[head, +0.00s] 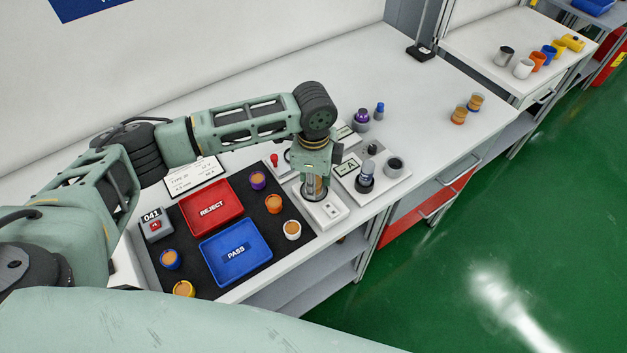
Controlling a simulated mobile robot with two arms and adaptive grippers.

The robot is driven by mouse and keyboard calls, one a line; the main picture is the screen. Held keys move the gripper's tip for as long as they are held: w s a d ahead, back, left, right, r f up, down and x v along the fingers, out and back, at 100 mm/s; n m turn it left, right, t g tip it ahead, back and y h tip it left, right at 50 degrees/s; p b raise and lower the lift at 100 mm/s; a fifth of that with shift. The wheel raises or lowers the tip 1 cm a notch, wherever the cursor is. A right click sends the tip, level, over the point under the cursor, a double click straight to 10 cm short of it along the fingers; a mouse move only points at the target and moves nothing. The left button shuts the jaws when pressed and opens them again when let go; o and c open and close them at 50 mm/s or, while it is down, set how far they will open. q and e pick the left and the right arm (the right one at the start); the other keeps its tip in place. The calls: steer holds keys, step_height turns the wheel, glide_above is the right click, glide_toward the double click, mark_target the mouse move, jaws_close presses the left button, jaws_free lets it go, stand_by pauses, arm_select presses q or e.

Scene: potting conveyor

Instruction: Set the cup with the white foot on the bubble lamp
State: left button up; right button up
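A cup with a white lower part and an amber top (292,230) stands upright on the right side of the black mat, beside the blue PASS tray. My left gripper (314,192) points down over a white box (331,211) with small controls, to the right of the mat. This box may be the bubble lamp; I cannot tell for sure. The gripper is up and to the right of the white cup, apart from it. The fingertips are small and partly hidden, so I cannot tell if they hold anything. My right gripper is not in view.
The black mat (222,288) holds a red REJECT tray (190,214), a blue PASS tray (207,270) and cups with purple, orange, blue and yellow parts. A white instrument (398,183) stands right of the gripper. The bench behind is largely clear.

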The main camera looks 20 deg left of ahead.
arm_select(q)
steer(key=o, duration=0.7)
steer(key=shift+f, duration=0.1)
steer(key=shift+c, duration=0.2)
steer(key=o, duration=0.4)
steer(key=shift+o, duration=0.2)
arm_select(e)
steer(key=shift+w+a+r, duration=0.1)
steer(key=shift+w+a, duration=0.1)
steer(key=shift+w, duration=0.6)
arm_select(q)
step_height(320, 180, up, 11)
steer(key=shift+r+b, duration=0.1)
steer(key=shift+b, duration=1.15)
steer(key=shift+r, duration=0.55)
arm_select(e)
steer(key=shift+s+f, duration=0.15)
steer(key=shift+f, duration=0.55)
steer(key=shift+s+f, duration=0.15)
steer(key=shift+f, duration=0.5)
